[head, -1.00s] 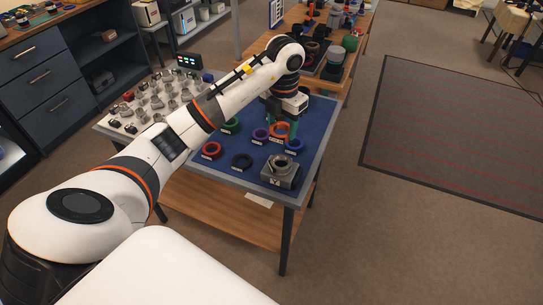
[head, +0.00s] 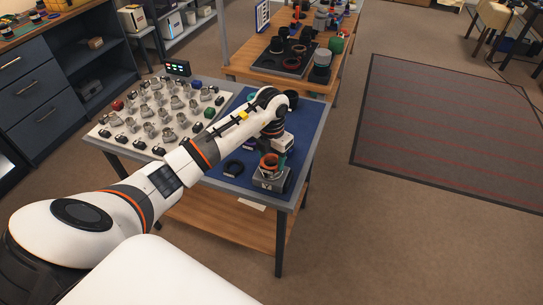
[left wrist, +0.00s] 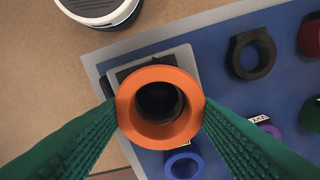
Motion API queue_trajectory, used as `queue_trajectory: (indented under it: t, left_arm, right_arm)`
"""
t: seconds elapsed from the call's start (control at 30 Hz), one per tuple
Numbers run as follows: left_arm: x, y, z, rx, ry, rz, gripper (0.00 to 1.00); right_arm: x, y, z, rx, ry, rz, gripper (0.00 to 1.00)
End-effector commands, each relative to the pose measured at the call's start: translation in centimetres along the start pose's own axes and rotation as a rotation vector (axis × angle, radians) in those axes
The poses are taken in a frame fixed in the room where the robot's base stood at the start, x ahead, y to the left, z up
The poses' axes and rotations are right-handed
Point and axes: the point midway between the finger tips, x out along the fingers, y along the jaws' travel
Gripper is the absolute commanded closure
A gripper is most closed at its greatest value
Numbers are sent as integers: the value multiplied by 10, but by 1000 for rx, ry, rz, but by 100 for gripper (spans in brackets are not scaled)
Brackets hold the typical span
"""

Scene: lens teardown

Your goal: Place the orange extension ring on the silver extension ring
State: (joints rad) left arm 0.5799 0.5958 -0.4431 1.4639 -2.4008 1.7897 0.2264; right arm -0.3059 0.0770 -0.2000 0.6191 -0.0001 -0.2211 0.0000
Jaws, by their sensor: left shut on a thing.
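My left gripper (head: 271,160) is shut on the orange extension ring (head: 267,161), held over the front right corner of the table. In the left wrist view the orange ring (left wrist: 165,136) sits between the two green fingers of the gripper (left wrist: 160,106), its dark hole facing the camera. Directly below is a grey block (head: 268,184) with a pale label; its grey plate (left wrist: 180,57) shows around the ring in the wrist view. The silver extension ring is mostly hidden under the orange ring and fingers. I cannot tell whether the two rings touch. My right gripper is not in view.
A black ring (head: 233,169) lies on the blue mat (head: 307,122) left of the block. A blue-purple ring (left wrist: 184,165), a red ring (left wrist: 310,38) and a green ring (left wrist: 313,115) lie nearby. A white board (head: 105,128) with several metal parts fills the table's left side.

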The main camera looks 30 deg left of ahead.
Motion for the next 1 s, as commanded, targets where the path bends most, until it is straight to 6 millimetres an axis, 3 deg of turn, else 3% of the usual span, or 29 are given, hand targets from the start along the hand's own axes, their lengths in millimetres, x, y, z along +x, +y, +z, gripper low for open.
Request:
queue_trajectory:
  t: [0.17, 0.2, 0.33, 0.73, 1.0]
  left_arm:
    - [3, 0, 0, 0, 0, -1, 70]
    - [4, 0, 0, 0, -1, -1, 44]
    - [3, 0, 0, 0, -1, -1, 24]
    - [-6, 0, -1, 1, 2, -1, 24]
    - [-59, -1, -1, 1, 6, -3, 24]
  right_arm:
    - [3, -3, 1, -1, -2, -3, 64]
    - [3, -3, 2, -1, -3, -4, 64]
    - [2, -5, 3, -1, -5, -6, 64]
    - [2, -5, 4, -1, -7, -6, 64]
    - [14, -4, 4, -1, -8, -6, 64]
